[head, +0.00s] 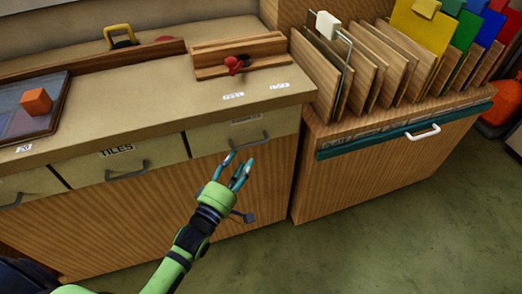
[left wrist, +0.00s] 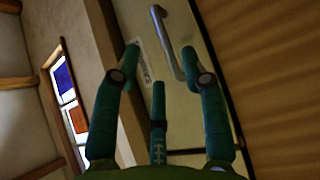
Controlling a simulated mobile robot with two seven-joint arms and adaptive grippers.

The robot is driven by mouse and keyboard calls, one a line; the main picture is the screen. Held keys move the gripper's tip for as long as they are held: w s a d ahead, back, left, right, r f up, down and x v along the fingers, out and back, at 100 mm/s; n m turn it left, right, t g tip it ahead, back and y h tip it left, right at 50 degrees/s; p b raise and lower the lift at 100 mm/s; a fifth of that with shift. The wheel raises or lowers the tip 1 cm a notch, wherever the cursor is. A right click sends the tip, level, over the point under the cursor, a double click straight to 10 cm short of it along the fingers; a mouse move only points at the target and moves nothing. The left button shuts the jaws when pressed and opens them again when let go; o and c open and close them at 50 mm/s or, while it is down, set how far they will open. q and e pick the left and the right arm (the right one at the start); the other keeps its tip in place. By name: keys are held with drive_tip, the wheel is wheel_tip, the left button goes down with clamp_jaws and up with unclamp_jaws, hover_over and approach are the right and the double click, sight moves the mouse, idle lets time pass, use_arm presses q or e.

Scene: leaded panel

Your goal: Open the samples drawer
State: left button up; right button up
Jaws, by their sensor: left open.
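The samples drawer (head: 212,137) is the pale front at the right end of the bench and looks shut. Its label (head: 245,119) is small in the head view; in the left wrist view the label (left wrist: 141,62) is partly covered by a finger. Its grey bar handle (left wrist: 173,40) shows ahead of the fingers in the wrist view. My left gripper (head: 236,167) is open and empty, with its teal fingers in front of the drawer's lower part. In the wrist view the fingers (left wrist: 160,65) are spread and apart from the handle. My right gripper is not in view.
The TILES drawer (head: 130,164) with its own handle is to the left. On the bench are a wooden rack (head: 238,56) and a tray (head: 62,112) with an orange block (head: 36,102). Floor in front is clear.

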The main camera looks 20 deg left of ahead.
sight(251, 145)
use_arm(q)
drive_tip(key=x, duration=0.5)
drive_tip(key=shift+a, duration=0.1)
drive_tip(key=shift+w, duration=0.75)
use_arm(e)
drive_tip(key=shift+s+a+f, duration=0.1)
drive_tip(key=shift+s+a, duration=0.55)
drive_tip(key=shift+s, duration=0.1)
